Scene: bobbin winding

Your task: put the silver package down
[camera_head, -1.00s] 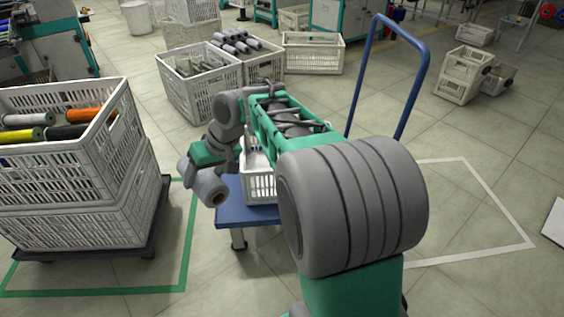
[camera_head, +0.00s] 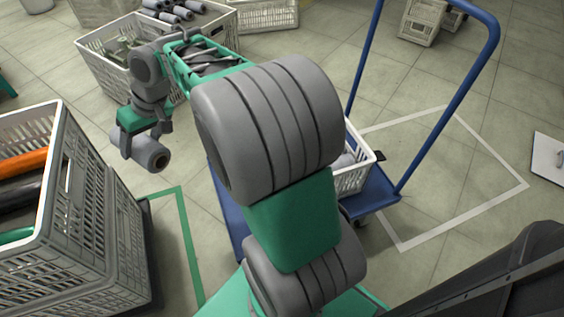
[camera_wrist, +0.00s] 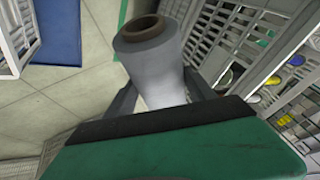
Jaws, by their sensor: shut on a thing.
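The silver package (camera_head: 153,155) is a grey-silver cylinder with a brown core tube. My gripper (camera_head: 148,130) is shut on it and holds it in the air, left of the blue trolley in the head view. In the wrist view the package (camera_wrist: 152,75) stands out between the two dark fingers of my gripper (camera_wrist: 163,95), its open core end facing away from the palm.
A white crate (camera_head: 358,177) with silver packages sits on the blue trolley (camera_head: 378,190), partly hidden by my arm. Stacked white crates (camera_head: 95,215) with orange and black packages stand at the left. Another white crate (camera_head: 100,60) stands behind. Floor between is clear.

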